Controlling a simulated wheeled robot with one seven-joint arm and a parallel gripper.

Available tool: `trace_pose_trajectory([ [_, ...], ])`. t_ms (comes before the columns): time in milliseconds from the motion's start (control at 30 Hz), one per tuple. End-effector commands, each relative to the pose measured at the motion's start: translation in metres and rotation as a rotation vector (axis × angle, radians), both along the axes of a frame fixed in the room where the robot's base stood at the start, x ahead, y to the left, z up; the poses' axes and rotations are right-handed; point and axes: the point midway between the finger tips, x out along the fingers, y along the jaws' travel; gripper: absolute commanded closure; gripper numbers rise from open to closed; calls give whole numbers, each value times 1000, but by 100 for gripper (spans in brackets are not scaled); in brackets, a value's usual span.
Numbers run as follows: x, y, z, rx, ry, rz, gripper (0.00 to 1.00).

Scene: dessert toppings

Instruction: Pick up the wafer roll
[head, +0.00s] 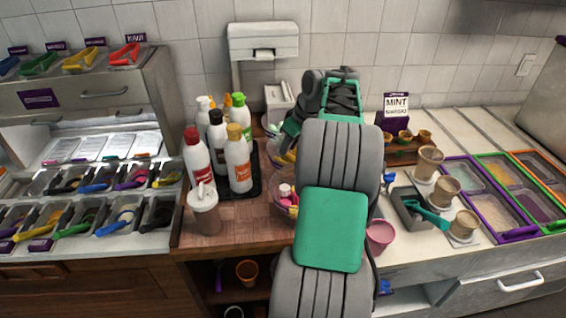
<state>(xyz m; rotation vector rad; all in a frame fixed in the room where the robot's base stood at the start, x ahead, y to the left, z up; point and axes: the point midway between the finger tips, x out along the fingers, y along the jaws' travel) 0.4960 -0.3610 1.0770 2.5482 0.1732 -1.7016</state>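I cannot make out a wafer roll for certain in the head view. A clear bowl with yellow pieces (284,157) stands behind my arm on the wooden counter. A second clear bowl (289,207), holding pink and white pieces, stands nearer, partly covered by my arm. My arm rises through the middle of the view and bends down at the back. Its dark far end, with my gripper (287,136), seems to be above the yellow-filled bowl. The fingers are too small and hidden to read, and so is anything between them.
Sauce bottles (238,160) crowd a black tray left of the bowls, with a lidded cup (204,211) in front. A pink cup (380,236), tan cups (445,190) and a grey holder (415,207) stand to the right. Topping bins (92,212) line the left.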

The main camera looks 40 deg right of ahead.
Motion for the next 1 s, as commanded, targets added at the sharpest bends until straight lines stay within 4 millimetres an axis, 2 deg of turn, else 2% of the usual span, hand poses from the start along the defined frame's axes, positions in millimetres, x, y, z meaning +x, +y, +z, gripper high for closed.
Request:
trace_pose_trajectory([
  [433, 25, 3, -61, 0, 0, -1, 76],
  [667, 26, 3, -65, -2, 0, -1, 77],
  [933, 26, 4, -64, -1, 0, 0, 99],
  [1000, 26, 4, -64, -2, 0, -1, 100],
])
